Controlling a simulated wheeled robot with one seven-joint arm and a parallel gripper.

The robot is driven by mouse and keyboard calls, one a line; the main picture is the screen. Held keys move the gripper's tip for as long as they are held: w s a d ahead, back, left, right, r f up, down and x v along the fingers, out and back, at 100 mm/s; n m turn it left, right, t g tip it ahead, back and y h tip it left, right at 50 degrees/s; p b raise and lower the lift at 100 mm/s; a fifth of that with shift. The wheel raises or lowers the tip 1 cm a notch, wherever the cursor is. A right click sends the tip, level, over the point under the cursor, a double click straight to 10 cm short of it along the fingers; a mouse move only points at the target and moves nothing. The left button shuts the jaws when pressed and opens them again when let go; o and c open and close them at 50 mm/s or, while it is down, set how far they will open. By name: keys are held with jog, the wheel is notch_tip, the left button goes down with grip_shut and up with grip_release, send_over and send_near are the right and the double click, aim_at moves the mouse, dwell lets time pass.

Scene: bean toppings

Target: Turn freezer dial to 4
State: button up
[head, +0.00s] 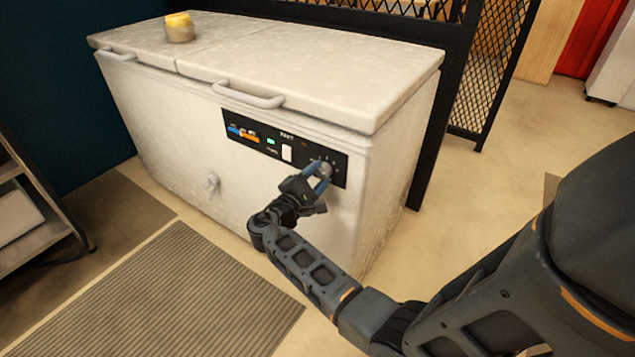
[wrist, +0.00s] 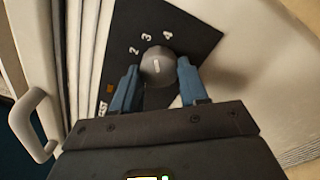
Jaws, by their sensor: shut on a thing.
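The freezer dial (wrist: 157,66) is a round grey knob with a short pale mark on its face. It sits on the black control panel (wrist: 185,35) with the printed numbers 2, 3 and 4 along its upper side. The mark runs nearly upright in the wrist view, roughly toward the 3, but I cannot tell exactly which number it lines up with. In the head view the dial (head: 325,169) is at the right end of the panel. My gripper (head: 321,175) is shut on it, one blue finger on each side.
The white chest freezer (head: 180,130) has two lids with handles and a yellow-topped jar (head: 179,28) on top. A drain knob (head: 211,182) sticks out low on its front. A ribbed mat (head: 170,290) lies on the floor; a mesh partition (head: 490,60) stands behind right.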

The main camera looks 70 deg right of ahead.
jog(key=m+b, duration=0.3)
jog(key=shift+f+m, duration=0.2)
jog(key=shift+m, duration=0.1)
jog(key=shift+r+m+b, duration=0.1)
jog(key=shift+m+b, duration=0.45)
jog(key=shift+m, duration=0.05)
jog(key=shift+r, duration=0.1)
jog(key=o, duration=1.1)
jog(key=shift+c, duration=0.2)
jog(key=w+a, duration=0.1)
jog(key=a, duration=0.6)
jog(key=shift+w+a, duration=0.35)
